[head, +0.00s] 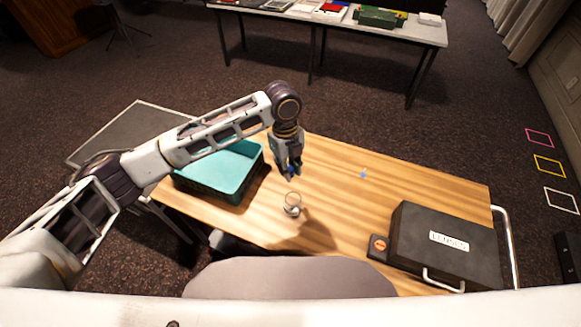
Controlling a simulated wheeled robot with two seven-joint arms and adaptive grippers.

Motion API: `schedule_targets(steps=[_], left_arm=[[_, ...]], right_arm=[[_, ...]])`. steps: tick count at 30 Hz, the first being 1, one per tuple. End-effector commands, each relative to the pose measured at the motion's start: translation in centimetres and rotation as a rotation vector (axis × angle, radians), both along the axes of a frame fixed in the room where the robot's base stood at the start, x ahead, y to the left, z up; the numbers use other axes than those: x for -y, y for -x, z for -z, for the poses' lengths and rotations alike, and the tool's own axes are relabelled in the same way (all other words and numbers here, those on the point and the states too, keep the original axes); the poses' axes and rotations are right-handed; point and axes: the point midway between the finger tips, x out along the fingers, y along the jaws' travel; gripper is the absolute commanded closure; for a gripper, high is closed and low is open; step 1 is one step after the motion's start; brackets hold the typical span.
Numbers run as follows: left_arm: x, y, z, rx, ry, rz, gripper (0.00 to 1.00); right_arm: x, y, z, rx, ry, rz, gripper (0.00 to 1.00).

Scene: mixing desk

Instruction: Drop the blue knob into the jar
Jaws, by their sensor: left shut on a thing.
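My left gripper (289,176) points down over the wooden desk. It is shut on a small blue knob (291,169), which is mostly hidden between the fingers. A small clear glass jar (292,206) stands on the desk, just in front of the gripper and slightly to its right. The knob is above and behind the jar's mouth in the picture. Another small blue piece (363,174) lies on the desk to the right; its shape is too small to tell. My right gripper is not in view.
A teal tray (187,184) sits at the desk's left end. A black case (450,257) and a small dark box with an orange button (379,245) are at the right front. The wooden desk (420,190) is clear at the back right. A grey seat back (290,280) is in front.

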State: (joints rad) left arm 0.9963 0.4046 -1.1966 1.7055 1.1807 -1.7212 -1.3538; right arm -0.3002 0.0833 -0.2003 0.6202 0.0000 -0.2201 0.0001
Motion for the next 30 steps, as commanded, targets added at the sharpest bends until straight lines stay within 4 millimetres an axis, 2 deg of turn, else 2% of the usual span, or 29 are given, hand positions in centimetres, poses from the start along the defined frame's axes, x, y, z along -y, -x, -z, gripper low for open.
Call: schedule_targets(steps=[19,30], left_arm=[[0.0,0.0,0.2,0.0,0.0,0.025,0.91],[0.0,0.0,2.4,0.001,-0.001,0.025,0.91]], right_arm=[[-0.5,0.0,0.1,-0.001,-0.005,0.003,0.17],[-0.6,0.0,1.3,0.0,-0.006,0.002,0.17]])
